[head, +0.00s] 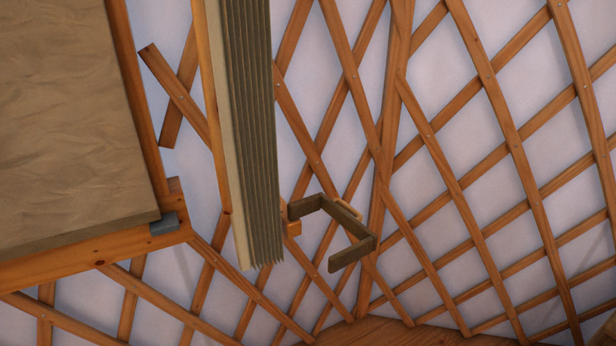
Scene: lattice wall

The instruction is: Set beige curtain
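A narrow, pleated curtain (257,130) hangs in the upper middle of the head view, its folds gathered tight. The folds look grey-olive, with a pale beige strip (225,130) along the left side. Its top is cut off by the picture edge. A beige cloth panel (75,120) fills a wooden frame at the left; I cannot tell which of the two is the task's curtain. An olive U-shaped bracket (352,250) sits right of the pleated curtain's lower end, by a small wooden block. Neither of my grippers is in view.
A wooden lattice wall (480,165) with pale fabric behind it fills the background. The wooden frame (95,255) has a small grey block (164,224) at its lower right corner. Wooden floor (400,332) shows at the bottom. The space right of the bracket is clear.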

